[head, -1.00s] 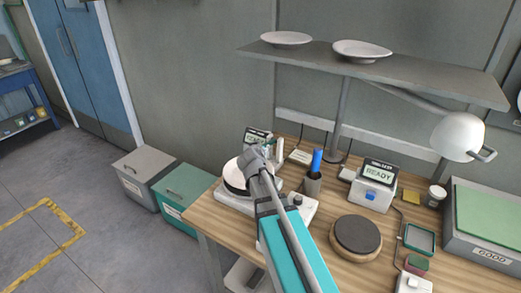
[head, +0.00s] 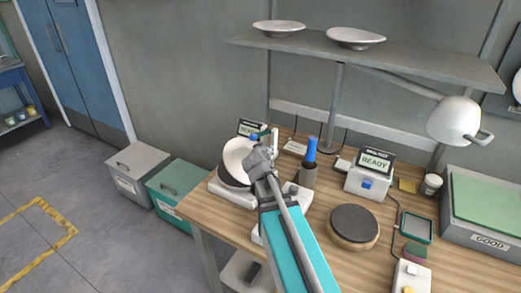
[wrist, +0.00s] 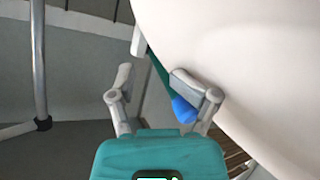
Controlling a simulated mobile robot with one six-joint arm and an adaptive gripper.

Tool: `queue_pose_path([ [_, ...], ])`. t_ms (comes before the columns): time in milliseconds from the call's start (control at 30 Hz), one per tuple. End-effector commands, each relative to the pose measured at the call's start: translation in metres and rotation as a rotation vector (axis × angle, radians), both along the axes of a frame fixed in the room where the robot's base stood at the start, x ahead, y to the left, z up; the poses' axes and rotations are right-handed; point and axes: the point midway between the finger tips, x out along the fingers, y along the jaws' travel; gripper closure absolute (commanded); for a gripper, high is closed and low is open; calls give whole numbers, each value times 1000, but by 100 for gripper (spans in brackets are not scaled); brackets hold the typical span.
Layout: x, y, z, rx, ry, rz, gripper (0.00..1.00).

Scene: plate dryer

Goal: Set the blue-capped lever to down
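A blue cap (wrist: 184,109), apparently the lever's, shows beside the right finger in the wrist view, partly hidden by that finger. In the head view my gripper (head: 262,152) is beside the white plate (head: 238,152), which stands tilted on the white-based dryer (head: 230,194). The plate fills the right of the wrist view, close to the right finger.
A dark cup (head: 308,176) with a blue-topped item stands to the right. A shelf (head: 400,64) with two plates and a lamp (head: 455,117) overhang the table.

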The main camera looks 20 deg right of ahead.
Motion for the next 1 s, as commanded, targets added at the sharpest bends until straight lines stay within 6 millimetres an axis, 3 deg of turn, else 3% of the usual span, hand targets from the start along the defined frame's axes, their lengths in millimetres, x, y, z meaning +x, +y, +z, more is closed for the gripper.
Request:
queue_pose_path([
  [333,-15,-11,-18,4,-1,-1,38],
  [767,-18,-14,-20,2,-1,0,38],
  [1000,-19,-14,-12,2,-2,0,82],
])
